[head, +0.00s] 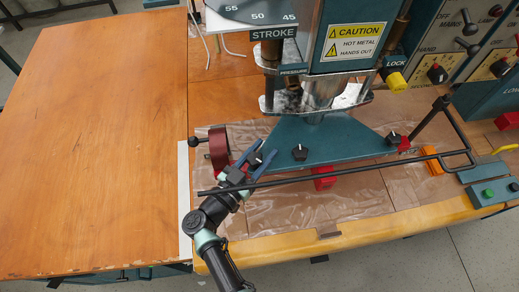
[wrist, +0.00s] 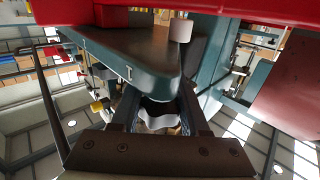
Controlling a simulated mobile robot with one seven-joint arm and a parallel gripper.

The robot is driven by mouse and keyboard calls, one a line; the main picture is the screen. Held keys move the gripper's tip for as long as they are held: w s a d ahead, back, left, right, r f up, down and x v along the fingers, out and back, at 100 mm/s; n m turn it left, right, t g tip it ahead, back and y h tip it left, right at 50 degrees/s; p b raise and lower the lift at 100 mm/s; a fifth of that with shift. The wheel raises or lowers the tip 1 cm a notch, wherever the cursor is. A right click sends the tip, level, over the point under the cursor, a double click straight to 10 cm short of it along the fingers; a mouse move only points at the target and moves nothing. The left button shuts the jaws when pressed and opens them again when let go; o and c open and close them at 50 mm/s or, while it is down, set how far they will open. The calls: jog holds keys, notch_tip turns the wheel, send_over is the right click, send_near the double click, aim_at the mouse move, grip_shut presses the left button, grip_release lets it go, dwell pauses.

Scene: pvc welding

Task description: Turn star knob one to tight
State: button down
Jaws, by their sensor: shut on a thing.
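A dark star knob (head: 255,158) sits at the left corner of the teal machine base (head: 330,140). My gripper (head: 257,162) reaches it from the front left, with one finger on each side, and is shut on it. In the wrist view my two fingers (wrist: 158,118) run forward, and a pale scalloped piece (wrist: 160,122) shows between them; the fingers hide part of the knob. Two more black knobs stand on the base, one near the middle front (head: 300,152) and one at the right (head: 393,137). No knob number or tight mark is readable.
A long black bar (head: 340,175) crosses just in front of the base, close over my wrist. A dark red wheel (head: 219,147) stands left of my gripper. A red block (head: 324,180) lies under the base front. The wooden table (head: 100,140) at left is clear.

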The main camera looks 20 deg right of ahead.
jog(key=m+g+b, duration=0.1)
jog(key=g, duration=0.1)
jog(key=m+g+h+b, duration=0.1)
jog(key=m+g+b, duration=0.1)
jog(key=s+m+g+h+b, duration=0.1)
jog(key=g+b, duration=0.1)
jog(key=shift+f+g, duration=0.3)
jog(key=m+g+b, duration=0.2)
jog(key=g+b, duration=0.1)
jog(key=shift+s+d+r+m, duration=0.1)
jog(key=shift+s+m, duration=0.2)
jog(key=shift+r+m+g, duration=0.1)
jog(key=shift+m+g, duration=0.2)
jog(key=shift+g, duration=0.4)
jog(key=shift+s+r+b, duration=0.1)
jog(key=shift+b, duration=0.2)
jog(key=shift+c, duration=2)
grip_release()
